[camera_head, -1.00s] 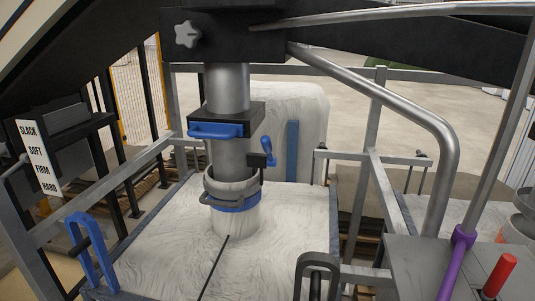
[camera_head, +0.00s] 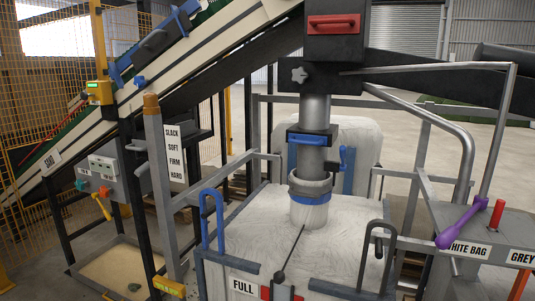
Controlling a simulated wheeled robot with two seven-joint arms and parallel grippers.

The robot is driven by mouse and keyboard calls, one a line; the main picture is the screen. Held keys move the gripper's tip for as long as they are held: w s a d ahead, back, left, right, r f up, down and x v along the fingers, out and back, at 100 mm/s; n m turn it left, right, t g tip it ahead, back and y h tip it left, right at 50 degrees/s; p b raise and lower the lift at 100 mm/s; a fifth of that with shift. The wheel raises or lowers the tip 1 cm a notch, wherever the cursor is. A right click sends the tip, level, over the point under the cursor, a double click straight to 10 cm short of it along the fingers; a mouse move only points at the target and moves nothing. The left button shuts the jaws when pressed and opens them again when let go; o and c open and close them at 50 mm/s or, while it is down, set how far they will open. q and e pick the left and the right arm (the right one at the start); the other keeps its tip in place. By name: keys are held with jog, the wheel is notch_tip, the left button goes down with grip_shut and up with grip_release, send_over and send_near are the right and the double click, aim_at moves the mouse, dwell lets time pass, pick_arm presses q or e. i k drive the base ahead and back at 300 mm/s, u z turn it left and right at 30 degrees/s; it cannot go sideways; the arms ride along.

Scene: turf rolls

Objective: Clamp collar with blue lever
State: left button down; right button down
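A grey collar (camera_head: 311,186) sits around the lower end of the vertical metal spout (camera_head: 314,112). A blue band (camera_head: 312,199) lies just below it, around the neck of the white bag (camera_head: 265,232). A blue lever (camera_head: 343,156) stands upright at the right of the spout, on a small dark bracket above the collar. Whether the collar is tight cannot be told. A black block with a blue handle (camera_head: 307,139) is higher on the spout. Neither of my grippers shows in the head view.
A blue loop (camera_head: 212,220) and a dark loop (camera_head: 376,243) rise at the bag's front corners. Grey frame bars surround the bag. A purple tool (camera_head: 460,225) and red handle (camera_head: 497,213) are on the right. A SLACK-to-HARD sign (camera_head: 175,153) stands left; the conveyor (camera_head: 150,88) slopes behind.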

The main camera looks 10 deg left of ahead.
aim_at(342, 149)
jog(key=u, duration=0.1)
jog(key=k, duration=0.2)
jog(key=u, duration=1)
jog(key=i, duration=1.5)
jog(key=z, duration=0.85)
